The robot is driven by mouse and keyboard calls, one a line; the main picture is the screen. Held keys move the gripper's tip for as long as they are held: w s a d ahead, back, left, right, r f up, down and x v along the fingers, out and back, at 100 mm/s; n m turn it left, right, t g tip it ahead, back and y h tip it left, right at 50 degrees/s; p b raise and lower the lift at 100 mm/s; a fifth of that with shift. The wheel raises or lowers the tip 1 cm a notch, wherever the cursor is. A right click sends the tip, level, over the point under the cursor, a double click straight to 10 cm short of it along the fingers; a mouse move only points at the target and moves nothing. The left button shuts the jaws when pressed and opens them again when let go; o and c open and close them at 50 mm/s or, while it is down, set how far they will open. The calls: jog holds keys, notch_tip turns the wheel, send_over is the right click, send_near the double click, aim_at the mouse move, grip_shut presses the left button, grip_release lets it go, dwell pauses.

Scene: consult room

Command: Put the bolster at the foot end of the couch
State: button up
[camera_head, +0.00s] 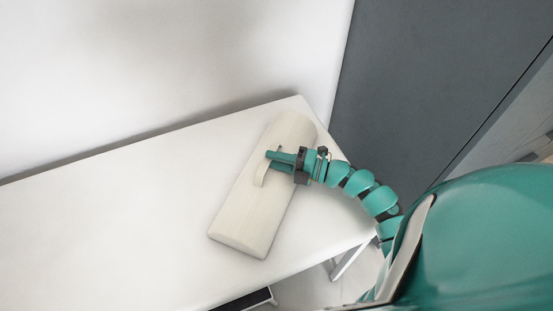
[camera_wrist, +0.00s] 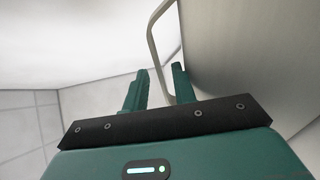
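The bolster (camera_head: 254,206), a long cream block with a rounded top and a loop handle (camera_head: 262,172), lies slantwise across the right part of the white couch (camera_head: 130,220). It appears to rest on the couch top. My gripper (camera_head: 270,161) reaches in from the right, over the middle of the bolster at its handle. In the wrist view, my gripper's fingers (camera_wrist: 161,72) stand apart, with the pale handle (camera_wrist: 153,38) passing between them, closer to the right finger. No firm grip shows. The bolster's side (camera_wrist: 235,45) fills the right of that view.
A white wall (camera_head: 170,60) runs along the couch's far side. A dark grey panel (camera_head: 420,80) stands beyond its right end. The couch top left of the bolster is bare. A dark-topped item (camera_head: 247,300), perhaps a step, sits low by the near edge.

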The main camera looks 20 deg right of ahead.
jog(key=shift+r, duration=0.15)
jog(key=v, duration=1.2)
jog(key=shift+b, duration=0.3)
